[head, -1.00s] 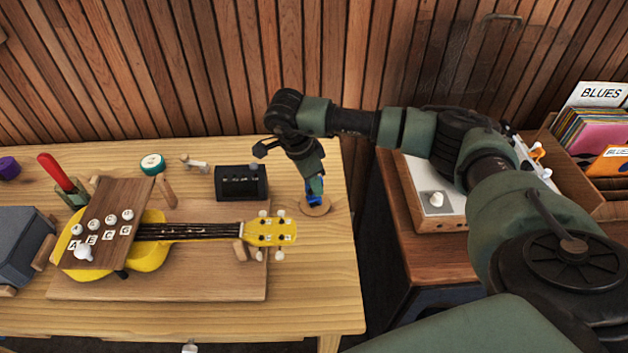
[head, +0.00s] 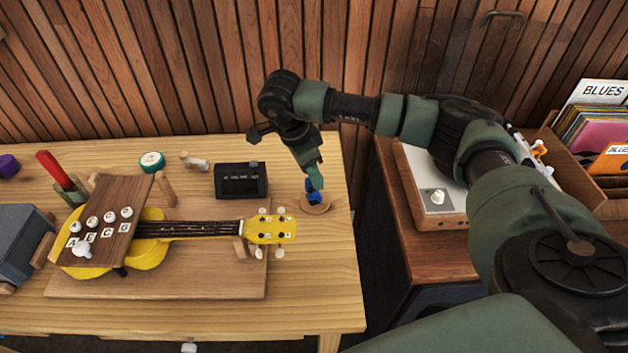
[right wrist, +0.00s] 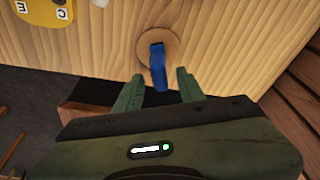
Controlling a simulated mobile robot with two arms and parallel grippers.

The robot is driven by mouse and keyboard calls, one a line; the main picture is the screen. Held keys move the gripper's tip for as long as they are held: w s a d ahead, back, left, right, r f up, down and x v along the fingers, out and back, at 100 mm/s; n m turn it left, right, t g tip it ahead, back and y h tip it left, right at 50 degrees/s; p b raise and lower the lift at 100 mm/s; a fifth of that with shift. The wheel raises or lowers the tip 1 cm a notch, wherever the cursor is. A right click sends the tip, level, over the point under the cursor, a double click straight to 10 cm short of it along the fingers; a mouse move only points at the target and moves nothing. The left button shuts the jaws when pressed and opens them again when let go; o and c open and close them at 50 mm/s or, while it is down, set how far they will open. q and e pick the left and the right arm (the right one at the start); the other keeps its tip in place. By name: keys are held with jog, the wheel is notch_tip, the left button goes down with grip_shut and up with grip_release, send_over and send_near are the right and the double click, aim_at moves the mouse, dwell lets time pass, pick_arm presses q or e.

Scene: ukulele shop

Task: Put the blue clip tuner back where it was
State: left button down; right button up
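The blue clip tuner (head: 314,191) stands on a round wooden disc (head: 318,209) near the right end of the light wood table. In the right wrist view the tuner (right wrist: 157,66) rises from the disc (right wrist: 144,42). My right gripper (head: 312,178) is just above the tuner in the head view. In the right wrist view its two green fingers (right wrist: 159,80) are apart, with a gap on each side of the tuner. The tuner's top lies between or just beyond the fingertips. My left gripper is not in view.
A yellow ukulele (head: 268,230) lies on a wooden board (head: 180,287) left of the disc. A black box with a display (head: 241,180) stands behind its neck. A brown cabinet (head: 400,225) with a pale-topped device stands to the right, past a gap.

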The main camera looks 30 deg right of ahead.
jog(key=b+v, duration=0.1)
jog(key=v, duration=0.8)
